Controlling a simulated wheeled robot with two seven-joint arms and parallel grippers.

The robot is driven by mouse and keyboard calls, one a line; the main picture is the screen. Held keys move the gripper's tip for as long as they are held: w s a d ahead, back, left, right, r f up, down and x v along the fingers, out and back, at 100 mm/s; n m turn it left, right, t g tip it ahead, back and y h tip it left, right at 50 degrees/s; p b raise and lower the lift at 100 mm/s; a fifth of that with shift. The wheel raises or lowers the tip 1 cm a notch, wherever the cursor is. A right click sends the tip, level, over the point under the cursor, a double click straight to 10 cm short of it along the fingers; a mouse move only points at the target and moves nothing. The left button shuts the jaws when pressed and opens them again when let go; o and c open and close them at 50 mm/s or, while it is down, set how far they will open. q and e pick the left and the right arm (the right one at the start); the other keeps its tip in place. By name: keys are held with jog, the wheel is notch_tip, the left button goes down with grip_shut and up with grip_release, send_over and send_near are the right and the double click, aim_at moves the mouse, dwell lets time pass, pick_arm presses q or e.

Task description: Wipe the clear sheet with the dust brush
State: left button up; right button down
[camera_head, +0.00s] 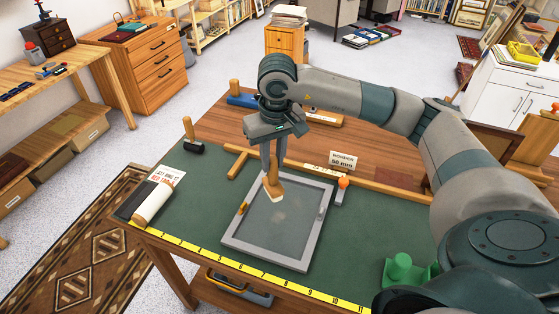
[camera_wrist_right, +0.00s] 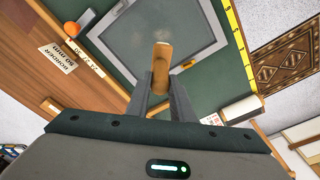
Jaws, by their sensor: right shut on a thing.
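The clear sheet (camera_head: 280,230) lies flat in a grey frame on the green mat; it also shows in the right wrist view (camera_wrist_right: 165,28). My right gripper (camera_head: 270,168) is shut on the wooden handle of the dust brush (camera_head: 274,184). The brush points down, its pale bristles over the upper part of the sheet; I cannot tell whether they touch it. My left gripper is not in view.
A mallet (camera_head: 192,138), a paper roll (camera_head: 152,203) and a printed card lie left of the frame. A yellow ruler (camera_head: 215,258) runs along the front edge.

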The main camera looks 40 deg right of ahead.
pick_arm(q)
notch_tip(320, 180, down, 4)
jog(key=b, duration=0.3)
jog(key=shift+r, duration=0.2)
pick_arm(e)
jog(key=s+a+f+n, duration=0.1)
jog(key=s+a+f, duration=0.3)
jog(key=s+a, duration=0.4)
jog(key=a, duration=0.4)
jog(key=shift+s+f+n, duration=0.25)
jog(key=shift+s+n, duration=0.05)
jog(key=shift+n, duration=0.1)
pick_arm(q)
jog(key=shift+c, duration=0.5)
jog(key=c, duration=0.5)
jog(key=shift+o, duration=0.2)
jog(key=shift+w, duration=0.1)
